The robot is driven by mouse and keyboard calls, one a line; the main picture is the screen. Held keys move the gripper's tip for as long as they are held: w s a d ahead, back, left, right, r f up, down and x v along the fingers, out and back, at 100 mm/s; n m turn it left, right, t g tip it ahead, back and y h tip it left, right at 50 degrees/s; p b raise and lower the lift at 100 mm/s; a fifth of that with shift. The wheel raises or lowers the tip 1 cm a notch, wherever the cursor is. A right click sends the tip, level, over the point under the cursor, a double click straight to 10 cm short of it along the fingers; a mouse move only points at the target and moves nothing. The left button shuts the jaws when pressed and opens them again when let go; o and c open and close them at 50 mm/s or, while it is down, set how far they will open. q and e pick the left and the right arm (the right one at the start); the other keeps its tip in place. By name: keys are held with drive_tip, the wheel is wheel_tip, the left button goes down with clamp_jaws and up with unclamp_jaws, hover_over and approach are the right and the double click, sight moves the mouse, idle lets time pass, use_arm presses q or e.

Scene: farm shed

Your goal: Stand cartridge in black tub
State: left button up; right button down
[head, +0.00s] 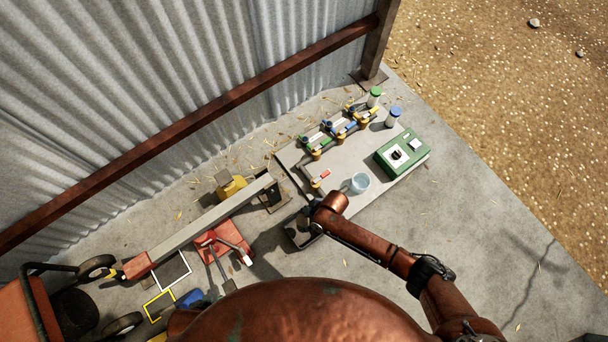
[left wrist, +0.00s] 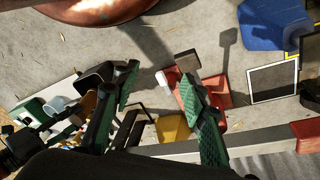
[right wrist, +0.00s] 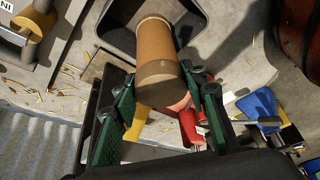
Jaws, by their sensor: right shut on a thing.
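The cartridge (right wrist: 156,45) is a tan-brown cylinder with a darker end band. My right gripper (right wrist: 160,78) is shut on it, one green-padded finger on each side. The cartridge's far end overlaps the black tub (right wrist: 207,22) in the right wrist view; I cannot tell whether it touches the floor of the tub. In the head view the tub (head: 291,233) stands at the near-left of the grey board, with my right gripper (head: 306,216) over it, and the cartridge is mostly hidden. My left gripper (left wrist: 157,78) is open and empty in the left wrist view.
Bare concrete is free at the right.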

wheel_tip(320, 180, down, 5)
drive_tip(key=b, duration=0.2)
drive_tip(key=shift+f+b, duration=0.1)
drive_tip(key=shift+b, duration=0.2)
drive_tip(key=shift+f, duration=0.3)
wheel_tip(320, 180, down, 3)
drive_tip(key=shift+f+b, duration=0.1)
drive_tip(key=shift+b, duration=1.05)
drive_tip(key=shift+f, duration=0.25)
use_arm(q)
drive_tip(key=w+d+f+t+h, duration=0.1)
drive_tip(key=w+d+f+t, duration=0.3)
drive_tip(key=f, duration=0.5)
drive_tip(key=shift+w, duration=1.25)
drive_tip(key=shift+d, duration=0.1)
